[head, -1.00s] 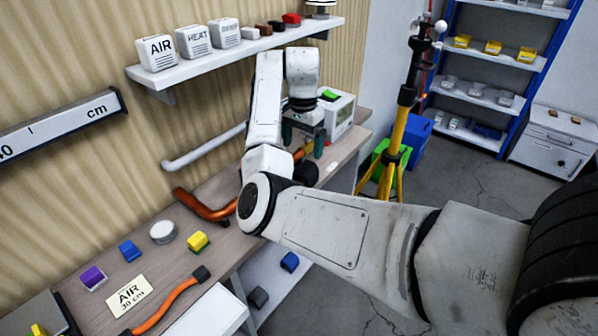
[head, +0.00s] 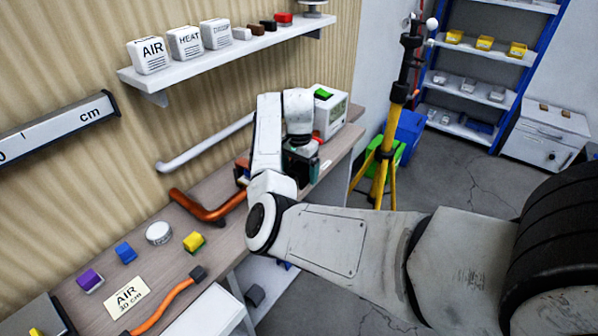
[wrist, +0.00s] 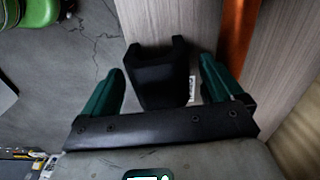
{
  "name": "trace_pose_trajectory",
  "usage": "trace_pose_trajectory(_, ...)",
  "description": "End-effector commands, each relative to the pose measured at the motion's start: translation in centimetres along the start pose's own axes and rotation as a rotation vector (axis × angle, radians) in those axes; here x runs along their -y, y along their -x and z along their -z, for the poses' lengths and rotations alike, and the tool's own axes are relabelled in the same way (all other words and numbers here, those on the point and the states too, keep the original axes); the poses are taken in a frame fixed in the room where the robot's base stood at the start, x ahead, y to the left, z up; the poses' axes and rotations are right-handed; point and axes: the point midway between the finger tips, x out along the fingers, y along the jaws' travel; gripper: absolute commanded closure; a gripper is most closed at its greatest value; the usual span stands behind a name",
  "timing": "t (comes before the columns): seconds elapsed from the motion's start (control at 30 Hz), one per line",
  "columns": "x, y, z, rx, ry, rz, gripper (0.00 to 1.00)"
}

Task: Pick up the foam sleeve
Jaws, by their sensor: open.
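In the wrist view, a black, hollow-looking block (wrist: 158,75), which looks like the foam sleeve, sits near the bench edge. Its top has a notch between two raised corners. My gripper (wrist: 160,72) is open, with one green finger on each side of the black block. In the head view, my gripper (head: 301,168) is low over the far part of the bench, and the block is hidden or too dark to pick out.
An orange pipe (head: 208,208) runs along the bench (head: 225,240) near the wall. A white device (head: 330,112) stands beyond my gripper. A shelf (head: 215,55) with labelled boxes hangs above. A yellow tripod (head: 385,150) stands right of the bench.

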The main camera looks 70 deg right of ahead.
Motion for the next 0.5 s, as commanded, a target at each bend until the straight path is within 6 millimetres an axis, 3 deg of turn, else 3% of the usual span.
trace_pose_trajectory(0.07, 0.0, 0.02, 0.0, 0.0, 0.0, 0.0, 0.08)
trace_pose_trajectory(0.5, -0.01, 0.06, 0.01, 0.0, -0.001, 0.0, 0.5)
